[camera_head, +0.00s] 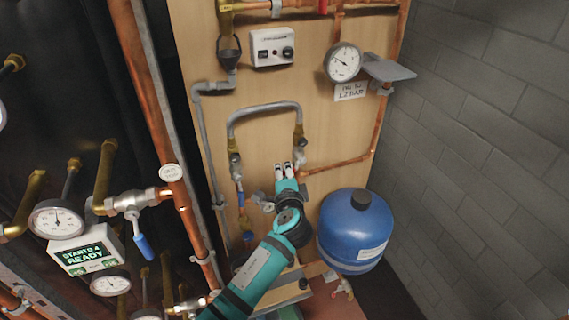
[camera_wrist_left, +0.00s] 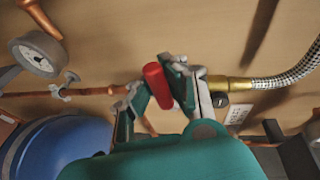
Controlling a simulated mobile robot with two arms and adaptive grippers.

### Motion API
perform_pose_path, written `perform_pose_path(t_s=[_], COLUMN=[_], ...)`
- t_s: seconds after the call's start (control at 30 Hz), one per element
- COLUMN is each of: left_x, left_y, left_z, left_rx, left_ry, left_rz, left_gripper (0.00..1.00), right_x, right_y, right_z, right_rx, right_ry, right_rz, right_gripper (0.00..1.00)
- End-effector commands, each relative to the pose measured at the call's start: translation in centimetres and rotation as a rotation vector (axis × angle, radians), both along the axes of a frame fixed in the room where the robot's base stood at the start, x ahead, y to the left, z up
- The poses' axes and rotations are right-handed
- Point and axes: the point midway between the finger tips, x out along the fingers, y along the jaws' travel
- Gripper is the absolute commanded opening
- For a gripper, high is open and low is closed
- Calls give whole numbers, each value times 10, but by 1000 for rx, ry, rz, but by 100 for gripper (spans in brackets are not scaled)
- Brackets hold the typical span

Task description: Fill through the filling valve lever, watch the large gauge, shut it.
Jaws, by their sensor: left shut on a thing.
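My left gripper (camera_head: 284,170) reaches up to the wooden board, under the right end of the grey braided hose (camera_head: 264,108). In the left wrist view it (camera_wrist_left: 160,84) is shut on a red lever (camera_wrist_left: 157,86) beside the brass fitting (camera_wrist_left: 228,84) at the hose end. In the head view the gripper hides this lever. The large round gauge (camera_head: 342,62) is at the upper right of the board, its needle pointing to the upper left; it also shows in the left wrist view (camera_wrist_left: 38,55). My right gripper is not in view.
A blue vessel (camera_head: 352,232) stands right of my left arm. A grey shelf (camera_head: 388,70) juts out beside the gauge, above a white label (camera_head: 351,91). A blue-handled valve (camera_head: 240,196) hangs left of the gripper. Copper pipes and smaller gauges (camera_head: 57,218) crowd the left.

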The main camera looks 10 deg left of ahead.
Motion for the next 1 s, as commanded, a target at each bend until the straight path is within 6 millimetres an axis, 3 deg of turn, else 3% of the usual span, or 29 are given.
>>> perform_pose_path(t_s=[0.2,0.7,0.8,1.0], left_x=[-3,-3,-3,-2], left_y=[-2,-2,-2,-2], left_z=[-2,-3,-3,0], left_rx=[62,81,80,78], left_ry=[58,69,69,62], left_rz=[-2,-3,-3,-2], left_gripper=[0,0,16,39], right_x=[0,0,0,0], right_y=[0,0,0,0], right_z=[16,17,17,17], right_rx=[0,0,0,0], right_ry=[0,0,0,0], right_rz=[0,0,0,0], right_gripper=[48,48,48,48])
